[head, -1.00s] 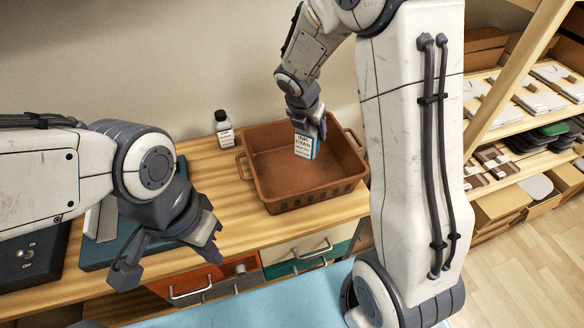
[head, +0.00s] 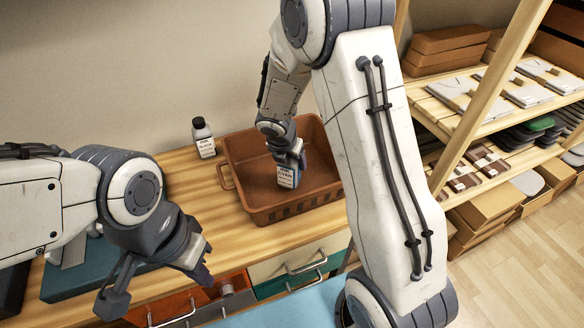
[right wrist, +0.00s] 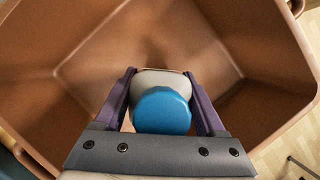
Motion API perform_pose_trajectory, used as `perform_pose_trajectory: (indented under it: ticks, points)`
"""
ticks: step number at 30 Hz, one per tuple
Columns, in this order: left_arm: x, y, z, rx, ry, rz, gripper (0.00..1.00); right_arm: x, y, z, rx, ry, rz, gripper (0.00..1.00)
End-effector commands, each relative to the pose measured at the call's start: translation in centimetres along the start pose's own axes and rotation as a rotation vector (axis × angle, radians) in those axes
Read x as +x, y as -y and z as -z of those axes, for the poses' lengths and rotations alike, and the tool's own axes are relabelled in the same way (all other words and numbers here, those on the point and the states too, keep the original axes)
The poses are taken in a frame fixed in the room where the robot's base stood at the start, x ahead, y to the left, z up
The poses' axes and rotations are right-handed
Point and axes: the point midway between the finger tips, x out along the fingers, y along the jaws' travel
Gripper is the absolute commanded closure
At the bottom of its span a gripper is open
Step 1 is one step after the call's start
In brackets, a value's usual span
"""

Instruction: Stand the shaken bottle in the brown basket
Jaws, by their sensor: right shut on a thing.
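The bottle (head: 287,177) has a white label reading cyan, and its blue cap (right wrist: 162,110) faces the right wrist camera. My right gripper (head: 290,158) is shut on it near the top and holds it roughly upright inside the brown basket (head: 236,148). The basket's walls also surround it in the right wrist view (right wrist: 60,40). Whether the bottle's base touches the basket floor I cannot tell. My left gripper (head: 158,284) is open and empty, in front of the counter and left of the basket.
A second bottle (head: 203,138) with a dark cap stands on the wooden counter (head: 190,180), left of the basket. A teal-based device (head: 75,270) sits at the counter's left. Shelves (head: 490,120) with boxes and paper stacks stand at the right.

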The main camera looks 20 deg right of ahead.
Motion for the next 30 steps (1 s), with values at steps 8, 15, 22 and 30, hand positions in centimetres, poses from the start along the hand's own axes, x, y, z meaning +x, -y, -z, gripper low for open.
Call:
perform_pose_trajectory:
  ticks: [8,15,22,30]
  points:
    - [0.6,0.0,0.0,0.0,0.0,0.0,1.0,1.0,0.1,0.3,0.003,0.002,0.0,1.0]
    - [0.9,0.1,-0.1,0.0,0.0,0.0,1.0,1.4,0.2,0.5,0.004,0.0,0.001,0.24]
    - [0.8,0.1,0.0,0.0,0.0,0.0,1.0,1.3,0.2,0.4,0.004,0.0,0.001,0.0]
    - [-0.2,0.0,0.0,0.0,0.0,0.0,1.0,-0.7,0.1,0.1,0.004,0.003,-0.002,0.0]
